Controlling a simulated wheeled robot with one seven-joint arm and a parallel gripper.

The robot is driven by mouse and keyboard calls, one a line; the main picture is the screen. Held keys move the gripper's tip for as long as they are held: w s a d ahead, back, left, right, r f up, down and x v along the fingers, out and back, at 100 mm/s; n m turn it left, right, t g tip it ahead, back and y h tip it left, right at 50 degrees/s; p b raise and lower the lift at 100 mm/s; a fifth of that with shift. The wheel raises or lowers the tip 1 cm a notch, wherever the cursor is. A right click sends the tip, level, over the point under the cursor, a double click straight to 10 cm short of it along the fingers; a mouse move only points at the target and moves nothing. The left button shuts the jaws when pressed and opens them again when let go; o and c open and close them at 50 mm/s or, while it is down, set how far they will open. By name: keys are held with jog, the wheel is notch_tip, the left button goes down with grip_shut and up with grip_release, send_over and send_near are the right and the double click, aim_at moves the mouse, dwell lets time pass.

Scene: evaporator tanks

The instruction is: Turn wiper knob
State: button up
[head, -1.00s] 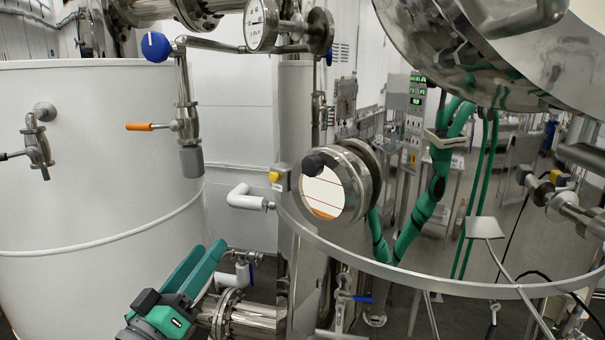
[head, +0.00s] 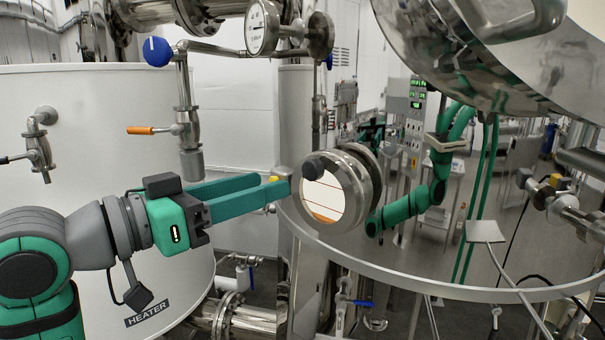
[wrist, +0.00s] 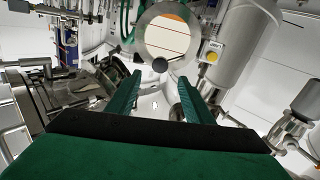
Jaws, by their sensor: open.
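The wiper knob (head: 313,167) is a small dark round knob on the left rim of the round sight glass (head: 352,188). In the wrist view the knob (wrist: 160,65) shows as a dark disc at the lower edge of the pale glass (wrist: 167,37). My gripper (head: 275,187) reaches in from the left with its two green fingers pointing right. It is open, with nothing between the fingers. In the head view the fingertips end just left of the knob, apart from it. In the wrist view the knob lies ahead, between and beyond the fingertips (wrist: 159,82).
A yellow button (wrist: 212,56) sits on a grey box beside the glass. A white tank (head: 70,110) with an orange-handled valve (head: 148,130) stands left, behind my arm. A curved metal rim runs below the glass.

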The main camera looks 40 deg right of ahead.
aim_at(309, 172)
jog(key=d, duration=0.6)
jog(key=w+d, duration=0.1)
jog(key=d, duration=0.2)
jog(key=shift+d, duration=0.3)
jog(key=shift+s, duration=0.1)
jog(key=shift+c, duration=0.6)
jog(key=c, duration=0.9)
